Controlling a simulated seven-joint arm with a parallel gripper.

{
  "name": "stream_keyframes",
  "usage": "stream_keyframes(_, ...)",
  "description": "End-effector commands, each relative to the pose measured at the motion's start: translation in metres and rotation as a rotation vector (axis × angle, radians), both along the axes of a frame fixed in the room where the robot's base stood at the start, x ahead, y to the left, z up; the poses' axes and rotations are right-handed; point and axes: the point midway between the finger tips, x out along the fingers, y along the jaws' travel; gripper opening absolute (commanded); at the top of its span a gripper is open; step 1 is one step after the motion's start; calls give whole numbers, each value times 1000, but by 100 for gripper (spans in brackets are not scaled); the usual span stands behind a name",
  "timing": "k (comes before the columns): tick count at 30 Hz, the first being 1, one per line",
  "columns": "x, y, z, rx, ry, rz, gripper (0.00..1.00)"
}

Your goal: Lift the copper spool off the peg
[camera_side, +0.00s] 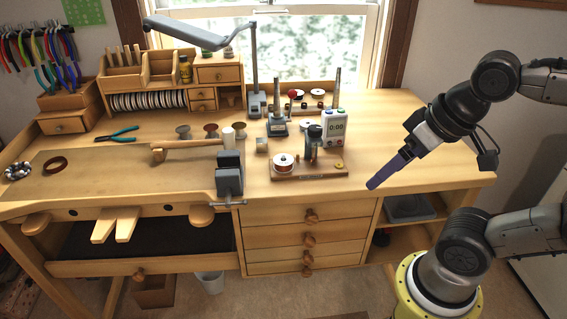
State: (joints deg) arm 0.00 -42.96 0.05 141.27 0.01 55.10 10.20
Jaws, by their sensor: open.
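A spool with white flanges and a reddish winding (284,163) sits on the left part of a low wooden base (309,175) on the bench; any peg through it is too small to make out. My gripper (372,185) is right of the wooden base, near the bench's front right, pointing down and left. It is open and apart from both spools; its bluish fingers overlap in this view and nothing shows between them.
A dark upright post (314,140) and a white meter (334,128) stand beside the spool. A vise (229,174) stands to the left. Behind are a small rack of spools (310,104) and a lamp (254,75). The bench top (420,165) at right is clear.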

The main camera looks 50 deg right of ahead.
Motion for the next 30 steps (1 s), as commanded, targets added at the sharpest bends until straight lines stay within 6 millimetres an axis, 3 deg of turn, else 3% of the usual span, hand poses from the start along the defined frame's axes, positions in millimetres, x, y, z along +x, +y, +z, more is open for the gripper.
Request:
stream_keyframes(3, 15, 0, 31, 77, 11, -156, 94)
stream_keyframes(8, 47, -1, 67, 163, 72, -363, 94)
stream_keyframes(15, 125, -5, 102, 251, 200, -684, 94)
stream_keyframes(20, 184, -10, 99, 266, 284, -845, 94)
stream_keyframes(24, 228, -14, 81, 254, 345, -909, 94)
stream_keyframes(27, 249, -17, 64, 239, 378, -917, 94)
stream_keyframes(30, 257, -18, 48, 226, 410, -923, 94)
